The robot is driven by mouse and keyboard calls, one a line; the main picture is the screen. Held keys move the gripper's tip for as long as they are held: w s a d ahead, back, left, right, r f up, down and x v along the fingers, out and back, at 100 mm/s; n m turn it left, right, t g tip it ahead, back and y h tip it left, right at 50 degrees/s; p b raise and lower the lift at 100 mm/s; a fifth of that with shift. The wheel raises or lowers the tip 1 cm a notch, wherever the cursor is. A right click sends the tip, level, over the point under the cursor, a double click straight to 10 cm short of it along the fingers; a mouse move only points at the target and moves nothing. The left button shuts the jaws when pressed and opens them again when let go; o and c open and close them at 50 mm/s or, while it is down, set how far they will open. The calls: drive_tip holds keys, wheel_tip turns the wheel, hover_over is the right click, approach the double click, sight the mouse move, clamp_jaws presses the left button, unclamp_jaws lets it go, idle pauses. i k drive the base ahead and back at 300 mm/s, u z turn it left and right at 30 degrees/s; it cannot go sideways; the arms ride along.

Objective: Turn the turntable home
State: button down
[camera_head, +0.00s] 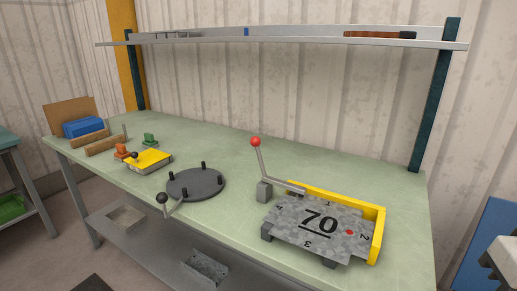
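The turntable (197,184) appears to be the dark grey round disc on the green bench top, left of the middle. Several short black pegs stand up from it. A crank-like handle with a black ball knob (162,198) sits at its front left edge. To its right, a mottled grey plate (286,228) marked "70", with small numbers along its sides and a red dot, lies in a fixture with a yellow fence (376,235). A lever with a red ball (255,141) rises from a grey block behind the plate.
A yellow block (149,160), wooden-handled tools (104,145) and a blue box (83,128) stand at the bench's left. A shelf (280,38) runs above the back. A grey metal bin (204,267) sits below. The back middle of the bench top (215,140) is clear.

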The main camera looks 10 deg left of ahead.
sight(202, 183)
drive_tip(key=u, duration=0.55)
drive_tip(key=k, duration=0.6)
drive_tip(key=u, duration=1)
drive_tip(key=i, duration=0.9)
drive_tip(key=z, duration=0.45)
